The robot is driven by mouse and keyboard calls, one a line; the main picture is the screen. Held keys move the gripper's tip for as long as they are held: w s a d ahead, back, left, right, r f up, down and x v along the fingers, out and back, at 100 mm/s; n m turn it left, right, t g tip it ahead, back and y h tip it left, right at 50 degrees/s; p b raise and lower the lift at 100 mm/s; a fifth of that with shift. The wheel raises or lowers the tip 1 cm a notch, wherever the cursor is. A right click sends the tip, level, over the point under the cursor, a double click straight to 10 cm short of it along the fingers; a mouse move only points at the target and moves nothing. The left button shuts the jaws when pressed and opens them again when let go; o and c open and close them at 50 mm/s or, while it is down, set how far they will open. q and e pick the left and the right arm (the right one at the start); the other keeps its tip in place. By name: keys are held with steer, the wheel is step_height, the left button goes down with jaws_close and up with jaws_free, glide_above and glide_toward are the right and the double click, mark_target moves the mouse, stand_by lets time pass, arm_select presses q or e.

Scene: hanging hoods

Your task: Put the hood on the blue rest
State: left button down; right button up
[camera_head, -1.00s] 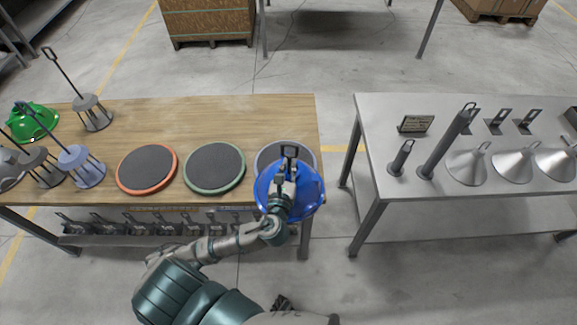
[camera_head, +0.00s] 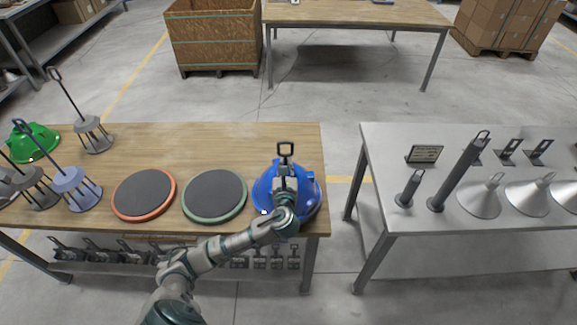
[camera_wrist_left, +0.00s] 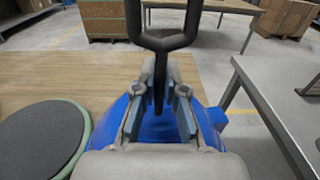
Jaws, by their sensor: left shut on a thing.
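The blue hood (camera_head: 264,190) is at the right end of the wooden table, dome-shaped with a dark loop handle on top. My left gripper (camera_head: 285,172) is shut on the stem of that handle, above the dome. In the left wrist view the gripper (camera_wrist_left: 160,98) has the stem between its fingers, and the blue hood (camera_wrist_left: 213,122) shows below. The blue rest is hidden beneath the hood. I cannot tell whether the hood touches it or hovers just above. My right gripper is not in view.
A green-rimmed rest (camera_head: 215,196) and an orange-rimmed rest (camera_head: 144,194) lie empty to the left. A green hood (camera_head: 35,141) and several stands occupy the table's far left. A grey metal table (camera_head: 400,240) with cones stands across a gap to the right.

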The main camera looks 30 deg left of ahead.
arm_select(q)
steer(key=x, duration=0.2)
steer(key=shift+w+f, duration=0.15)
steer(key=shift+w, duration=0.6)
steer(key=f, duration=0.1)
steer(key=f+b, duration=0.1)
steer(key=f, duration=0.1)
steer(key=shift+d, duration=0.25)
steer(key=shift+f, duration=0.15)
steer(key=c, duration=1.2)
jaws_free()
steer(key=shift+a+f, duration=0.15)
steer(key=shift+c, duration=0.2)
steer(key=shift+a, duration=0.15)
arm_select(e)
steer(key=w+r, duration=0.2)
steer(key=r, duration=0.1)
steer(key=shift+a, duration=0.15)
